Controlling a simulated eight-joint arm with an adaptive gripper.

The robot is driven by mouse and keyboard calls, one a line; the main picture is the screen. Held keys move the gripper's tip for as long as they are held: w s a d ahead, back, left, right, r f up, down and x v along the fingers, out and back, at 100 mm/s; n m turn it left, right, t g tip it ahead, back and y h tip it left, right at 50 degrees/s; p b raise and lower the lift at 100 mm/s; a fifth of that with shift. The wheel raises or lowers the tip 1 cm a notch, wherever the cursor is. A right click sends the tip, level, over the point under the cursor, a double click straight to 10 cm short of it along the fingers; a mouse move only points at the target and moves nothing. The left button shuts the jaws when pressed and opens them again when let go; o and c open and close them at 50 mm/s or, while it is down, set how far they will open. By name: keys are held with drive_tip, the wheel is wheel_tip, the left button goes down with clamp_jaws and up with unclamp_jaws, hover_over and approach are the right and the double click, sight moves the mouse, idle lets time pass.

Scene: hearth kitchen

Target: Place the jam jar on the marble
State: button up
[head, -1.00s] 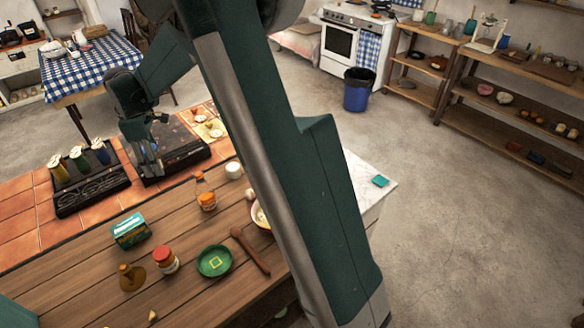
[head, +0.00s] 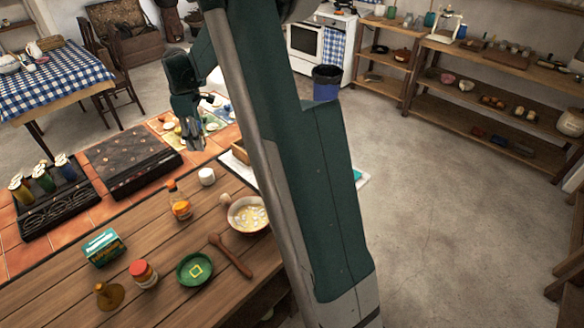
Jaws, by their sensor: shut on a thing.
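My gripper (head: 193,140) points down over the far edge of the counter, to the right of the black hob. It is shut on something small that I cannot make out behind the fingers. A jar with a red lid and orange contents (head: 143,274) stands upright on the wooden counter, well apart from my gripper. I cannot tell whether it is the jam jar.
On the wooden counter stand an orange bottle (head: 179,200), a white cup (head: 207,176), a bowl (head: 248,215), a green dish (head: 194,269), a wooden spoon (head: 231,256) and a teal box (head: 104,247). The black hob (head: 133,160) and a rack of jars (head: 48,197) lie left.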

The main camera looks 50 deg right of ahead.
drive_tip(key=s+d+m, duration=0.2)
drive_tip(key=s+d, duration=0.7)
drive_tip(key=d, duration=0.5)
drive_tip(key=s+d+m, duration=0.3)
drive_tip(key=s+d, duration=0.5)
drive_tip(key=d, duration=0.6)
drive_tip(key=s+d+m, duration=0.2)
drive_tip(key=s+d, duration=0.7)
drive_tip(key=d, duration=0.6)
wheel_tip(320, 180, down, 11)
drive_tip(key=shift+w+a, duration=0.2)
drive_tip(key=shift+a, duration=0.1)
drive_tip(key=shift+f, duration=0.1)
drive_tip(key=shift+f+b, duration=0.4)
drive_tip(key=shift+f, duration=2.65)
drive_tip(key=shift+f, duration=0.1)
drive_tip(key=shift+f, duration=1.75)
drive_tip(key=shift+f+b, duration=0.15)
drive_tip(key=shift+b, duration=0.15)
